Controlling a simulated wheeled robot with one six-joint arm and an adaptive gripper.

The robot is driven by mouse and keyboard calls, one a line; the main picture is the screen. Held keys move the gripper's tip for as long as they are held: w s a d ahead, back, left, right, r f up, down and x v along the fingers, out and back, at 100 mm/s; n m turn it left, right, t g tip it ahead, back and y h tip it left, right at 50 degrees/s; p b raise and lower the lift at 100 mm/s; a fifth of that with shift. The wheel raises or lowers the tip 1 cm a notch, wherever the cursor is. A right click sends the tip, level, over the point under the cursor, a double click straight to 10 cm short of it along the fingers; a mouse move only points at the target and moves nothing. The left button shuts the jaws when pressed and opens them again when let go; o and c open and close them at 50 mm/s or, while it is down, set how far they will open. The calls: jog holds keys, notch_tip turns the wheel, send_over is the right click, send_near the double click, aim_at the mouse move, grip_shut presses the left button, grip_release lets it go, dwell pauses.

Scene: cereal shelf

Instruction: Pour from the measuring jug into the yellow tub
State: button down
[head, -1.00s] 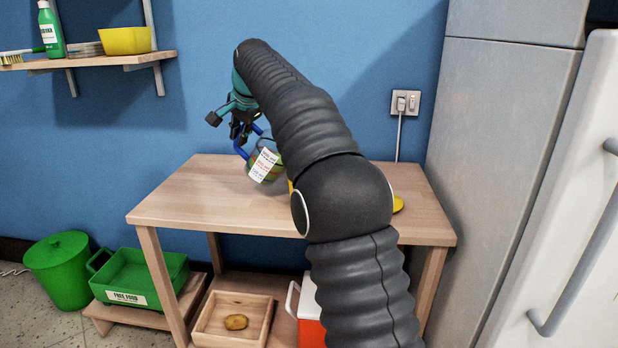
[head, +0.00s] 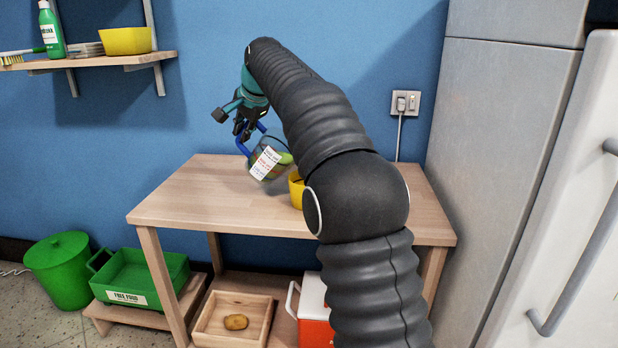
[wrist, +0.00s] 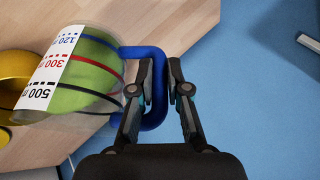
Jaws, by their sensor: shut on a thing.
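The measuring jug (head: 272,166) is clear, with a white label, coloured lines, a blue handle and green contents. My gripper (head: 248,134) is shut on the blue handle and holds the jug above the table, tilted to the right. In the wrist view my gripper (wrist: 161,72) grips the handle beside the jug (wrist: 82,92). The yellow tub (head: 296,192) stands on the table just right of the jug, partly hidden by my arm. In the wrist view the tub (wrist: 14,72) is partly behind the jug at the left edge. I see no contents falling.
The wooden table (head: 190,198) is bare on its left. A blue wall is behind it, and a grey fridge (head: 500,150) stands to the right. A wall shelf (head: 90,62) holds another yellow container (head: 125,41) and a green bottle (head: 51,32). My arm hides the table's right part.

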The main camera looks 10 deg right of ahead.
jog(key=shift+s+d+r+t+y, duration=0.3)
jog(key=shift+d+r+t+y, duration=0.1)
jog(key=shift+d+r+y, duration=0.2)
dwell(1.9)
jog(key=shift+s+d+r+m+t+y, duration=0.15)
jog(key=shift+d+r+t+y, duration=0.1)
jog(key=shift+r, duration=0.2)
jog(key=shift+s+d+r+m+t+y, duration=0.15)
jog(key=shift+r+y, duration=0.1)
jog(key=shift+r, duration=0.15)
dwell(4.7)
